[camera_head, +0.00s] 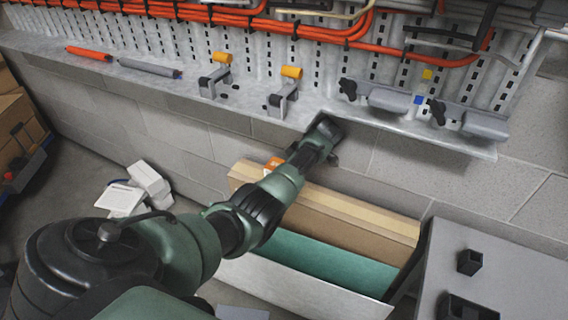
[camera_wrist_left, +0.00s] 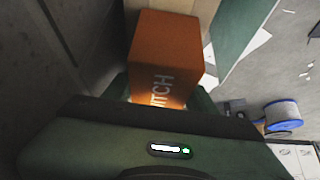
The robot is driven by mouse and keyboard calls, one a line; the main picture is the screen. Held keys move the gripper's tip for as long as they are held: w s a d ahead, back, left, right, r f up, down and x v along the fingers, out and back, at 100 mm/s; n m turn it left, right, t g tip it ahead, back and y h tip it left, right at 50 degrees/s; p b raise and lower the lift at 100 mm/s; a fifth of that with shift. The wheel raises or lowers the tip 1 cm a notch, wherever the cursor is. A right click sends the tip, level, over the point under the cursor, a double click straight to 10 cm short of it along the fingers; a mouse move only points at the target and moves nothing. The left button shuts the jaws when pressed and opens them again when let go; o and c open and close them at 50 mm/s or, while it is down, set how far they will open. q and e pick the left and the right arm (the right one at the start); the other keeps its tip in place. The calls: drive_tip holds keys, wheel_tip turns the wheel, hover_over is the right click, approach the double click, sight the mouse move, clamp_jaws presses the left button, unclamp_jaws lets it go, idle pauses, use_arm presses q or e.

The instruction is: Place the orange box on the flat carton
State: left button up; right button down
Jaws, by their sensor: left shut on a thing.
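The orange box (camera_wrist_left: 165,55), with white letters partly legible as "ITCH", is held between the fingers of my left gripper (camera_wrist_left: 161,95). In the head view a small orange part of the box (camera_head: 273,163) shows beside my left arm, which hides the rest. The left fingers are not clear in the head view. The flat carton (camera_head: 360,217) is long and brown with a paler strip along its top, lying by the wall. It also shows behind the box in the wrist view (camera_wrist_left: 195,9). I cannot tell whether the box touches it. My right gripper is not in view.
A teal surface (camera_head: 320,268) with a pale front edge lies before the carton. A grey table (camera_head: 510,260) with black holders stands at right. A metal ledge (camera_head: 240,100) with clamps and a pegboard with orange cables run above the carton. White items (camera_head: 135,190) lie on the floor at left.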

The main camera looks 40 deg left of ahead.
use_arm(q)
drive_tip(key=shift+f, duration=0.1)
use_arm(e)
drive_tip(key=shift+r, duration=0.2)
use_arm(q)
drive_tip(key=shift+f, duration=0.15)
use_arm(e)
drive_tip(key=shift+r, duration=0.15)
use_arm(q)
drive_tip(key=o, duration=1.6)
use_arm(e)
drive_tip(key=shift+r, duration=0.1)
